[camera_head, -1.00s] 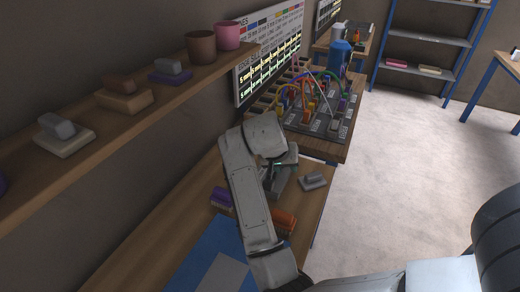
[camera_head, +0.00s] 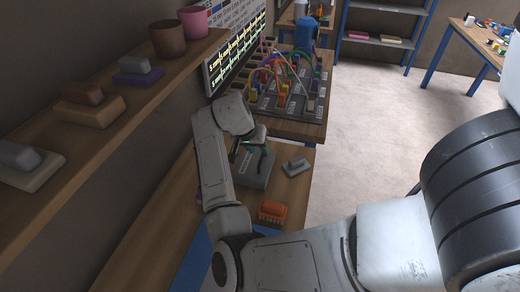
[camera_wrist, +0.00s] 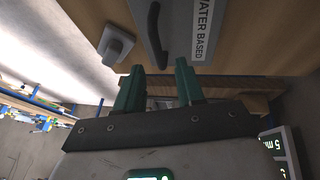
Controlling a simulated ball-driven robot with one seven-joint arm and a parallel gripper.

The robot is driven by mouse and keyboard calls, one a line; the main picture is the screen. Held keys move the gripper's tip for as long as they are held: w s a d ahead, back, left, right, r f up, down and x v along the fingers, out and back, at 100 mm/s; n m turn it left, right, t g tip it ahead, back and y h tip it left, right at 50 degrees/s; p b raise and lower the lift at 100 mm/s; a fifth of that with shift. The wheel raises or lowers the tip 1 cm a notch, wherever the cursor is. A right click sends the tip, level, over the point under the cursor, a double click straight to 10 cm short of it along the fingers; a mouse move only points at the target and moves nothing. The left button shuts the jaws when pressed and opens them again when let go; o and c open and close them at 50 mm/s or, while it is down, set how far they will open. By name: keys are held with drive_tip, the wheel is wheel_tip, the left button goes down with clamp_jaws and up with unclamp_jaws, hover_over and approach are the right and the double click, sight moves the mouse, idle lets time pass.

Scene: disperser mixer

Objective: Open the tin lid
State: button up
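The tin (camera_head: 252,176) is a grey box on the wooden bench, below my gripper in the head view. In the wrist view, its grey top (camera_wrist: 180,32) bears a black curved handle (camera_wrist: 154,35) and a white "WATER BASED" label (camera_wrist: 202,28). I cannot make out a seam between lid and body. My gripper (camera_head: 250,149) is over the tin, its green fingers apart. In the wrist view, the open gripper (camera_wrist: 158,76) has the handle's near end just ahead of the gap between its fingertips. I see no grip on the handle.
A small grey block (camera_head: 297,165) lies right of the tin, and an orange brush-like object (camera_head: 272,212) lies in front. Behind, a board with coloured cables (camera_head: 280,90) stands on another bench. A wooden shelf (camera_head: 120,125) runs along the left wall.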

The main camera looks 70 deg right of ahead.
sight(255, 159)
drive_tip(key=shift+x, duration=1.55)
clamp_jaws()
